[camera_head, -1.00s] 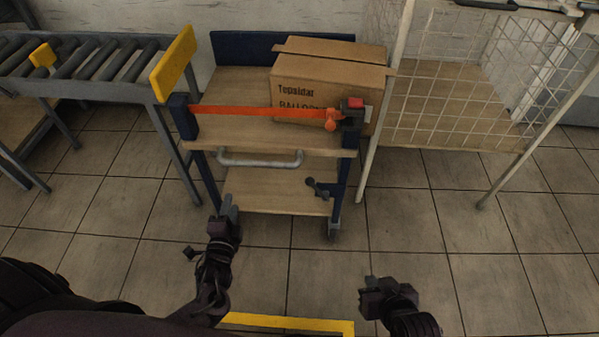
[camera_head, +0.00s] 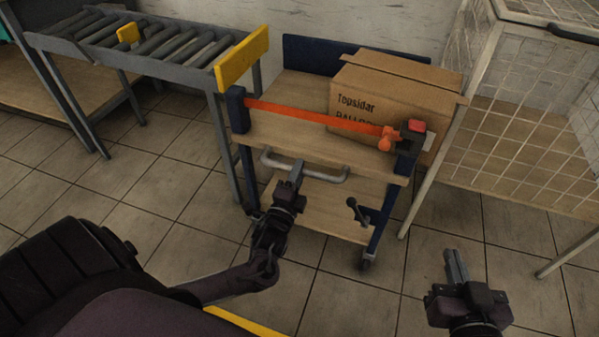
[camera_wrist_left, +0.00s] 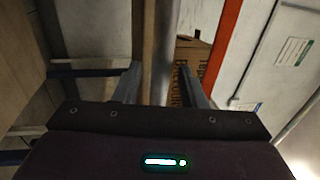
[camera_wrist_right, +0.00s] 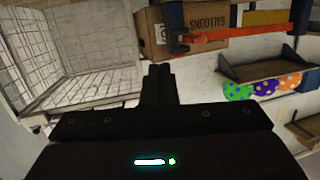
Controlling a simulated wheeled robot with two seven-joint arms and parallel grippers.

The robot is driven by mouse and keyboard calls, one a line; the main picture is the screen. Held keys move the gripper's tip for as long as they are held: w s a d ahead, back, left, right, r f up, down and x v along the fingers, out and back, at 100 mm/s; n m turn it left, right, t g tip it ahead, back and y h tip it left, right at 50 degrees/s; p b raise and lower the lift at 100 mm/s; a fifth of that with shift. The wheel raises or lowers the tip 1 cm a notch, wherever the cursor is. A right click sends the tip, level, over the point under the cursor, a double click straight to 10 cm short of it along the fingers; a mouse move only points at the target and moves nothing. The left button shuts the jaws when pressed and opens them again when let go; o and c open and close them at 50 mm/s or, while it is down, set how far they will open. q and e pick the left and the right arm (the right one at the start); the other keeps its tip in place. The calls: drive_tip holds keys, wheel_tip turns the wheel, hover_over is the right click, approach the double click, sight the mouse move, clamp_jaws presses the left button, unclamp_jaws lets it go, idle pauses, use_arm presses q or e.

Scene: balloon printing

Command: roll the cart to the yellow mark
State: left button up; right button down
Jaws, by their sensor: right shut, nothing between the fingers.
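The cart has wooden shelves and navy ends (camera_head: 293,55). It carries a brown cardboard box (camera_head: 385,95) on its top shelf, behind an orange strap (camera_head: 315,117). Its grey handle (camera_head: 325,177) faces me; it runs upright through the left wrist view (camera_wrist_left: 161,50). My left gripper (camera_head: 297,172) is at the handle. Its fingers (camera_wrist_left: 160,88) are apart, one on each side of the bar, with gaps showing. My right gripper (camera_head: 457,265) is shut and empty, right of the cart; its fingers (camera_wrist_right: 158,84) are together. The yellow mark (camera_head: 240,322) lies on the floor, mostly hidden by my left arm.
A roller conveyor with a yellow end plate (camera_head: 242,57) stands close on the cart's left. A wire mesh cage (camera_head: 520,120) stands close on its right. A small lever (camera_head: 357,211) sticks out at the cart's lower right. Tiled floor in front is clear.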

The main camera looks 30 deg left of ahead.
use_arm(q)
drive_tip(key=shift+w+a, duration=0.1)
drive_tip(key=shift+w, duration=0.35)
drive_tip(key=shift+r, duration=0.1)
drive_tip(key=shift+c, duration=0.4)
clamp_jaws()
